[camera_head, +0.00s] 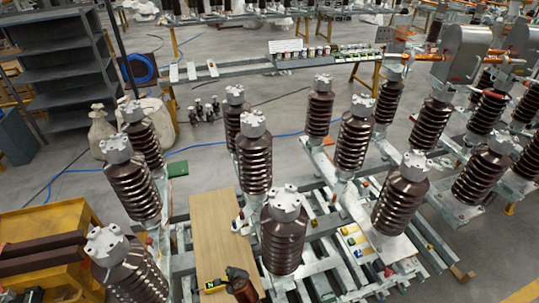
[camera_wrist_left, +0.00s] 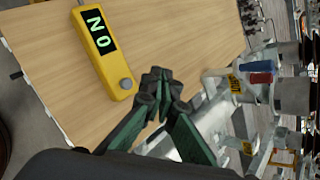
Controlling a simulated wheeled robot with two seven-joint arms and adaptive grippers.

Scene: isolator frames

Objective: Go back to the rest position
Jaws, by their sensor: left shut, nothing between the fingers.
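My left gripper (camera_head: 236,274) is at the bottom middle of the head view, over the lower end of a wooden board. In the left wrist view its dark green fingers (camera_wrist_left: 160,82) are shut with their tips together and hold nothing. A yellow device (camera_head: 214,285) with a dark display lies on the board beside the gripper. In the left wrist view the yellow device (camera_wrist_left: 104,48) shows lit green characters and a round knob, apart from the fingers. My right gripper is in neither view.
The wooden board (camera_head: 215,225) lies among tall brown ribbed insulators (camera_head: 283,240) on metal frames. An orange-yellow cabinet (camera_head: 45,235) stands at left and grey shelving (camera_head: 65,60) behind it. Blue and red parts (camera_wrist_left: 262,72) sit right of the fingers in the wrist view. Open grey floor lies behind the insulators.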

